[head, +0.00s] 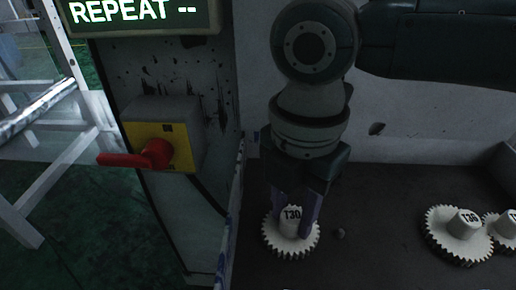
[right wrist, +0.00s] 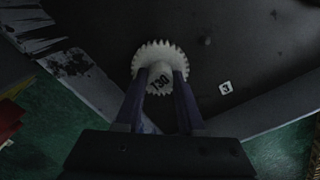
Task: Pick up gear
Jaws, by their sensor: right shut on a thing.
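A white toothed gear (head: 291,246) marked T30 lies on the dark tray surface, just below the middle of the head view. My right gripper (head: 299,222) comes down from above, and its two purple fingers are shut on the gear's raised hub. In the right wrist view the same gear (right wrist: 160,53) sits between the fingertips of my right gripper (right wrist: 161,82). I cannot tell whether the gear touches the surface. A second gear marked T36 (head: 460,236) lies to the right, and another gear (head: 505,226) beside it is cut by the frame edge. My left gripper is not in view.
A dark panel with a red handle (head: 150,154) on a yellow plate stands left of my arm. A screen (head: 140,12) reads REPEAT. A small peg (head: 339,233) stands right of the held gear. The dark surface (head: 385,215) is clear between the gears.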

